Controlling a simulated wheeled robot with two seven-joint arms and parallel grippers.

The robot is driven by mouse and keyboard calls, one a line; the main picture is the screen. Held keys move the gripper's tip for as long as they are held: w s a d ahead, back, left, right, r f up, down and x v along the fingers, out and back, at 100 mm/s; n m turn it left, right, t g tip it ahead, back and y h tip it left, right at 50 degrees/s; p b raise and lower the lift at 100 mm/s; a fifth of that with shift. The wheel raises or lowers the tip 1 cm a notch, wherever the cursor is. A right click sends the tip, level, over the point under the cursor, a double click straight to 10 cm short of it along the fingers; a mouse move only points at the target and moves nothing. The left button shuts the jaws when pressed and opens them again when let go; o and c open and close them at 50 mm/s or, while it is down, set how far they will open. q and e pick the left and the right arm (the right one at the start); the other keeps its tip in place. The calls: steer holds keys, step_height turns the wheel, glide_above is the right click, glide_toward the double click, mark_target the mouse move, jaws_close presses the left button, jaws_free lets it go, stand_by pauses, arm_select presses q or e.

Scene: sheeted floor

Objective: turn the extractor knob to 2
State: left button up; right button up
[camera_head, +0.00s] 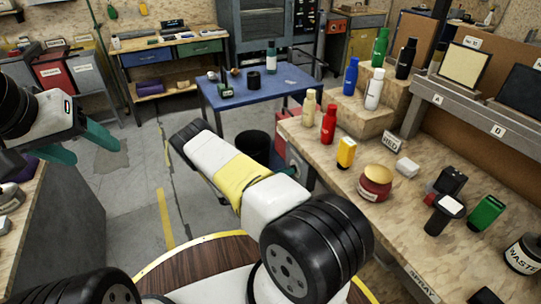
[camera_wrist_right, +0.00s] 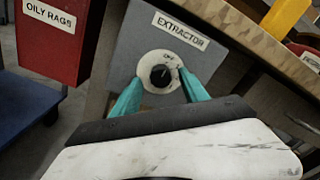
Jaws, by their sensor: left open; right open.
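A black round knob (camera_wrist_right: 160,75) sits on a cream dial plate (camera_wrist_right: 147,64) fixed to a grey box (camera_wrist_right: 125,58) labelled EXTRACTOR. The plate has small lettering at its top that looks like OFF; other marks are too small to read or hidden. A pale line on the knob appears to point roughly up towards that lettering. My right gripper (camera_wrist_right: 159,77) is open, its two teal fingers on either side of the knob. I cannot tell whether they touch it. My left gripper (camera_head: 95,154) is open and empty at the left of the head view, far from the box.
A red OILY RAGS bin (camera_wrist_right: 57,40) is left of the box. The wooden bench edge (camera_wrist_right: 245,35) runs close above right. In the head view, the right bench (camera_head: 330,170) carries bottles and a red jar (camera_head: 375,188). A blue table (camera_head: 290,92) stands behind; open floor lies left.

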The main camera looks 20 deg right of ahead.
steer(key=shift+d, duration=0.55)
steer(key=shift+c, duration=0.4)
jaws_close()
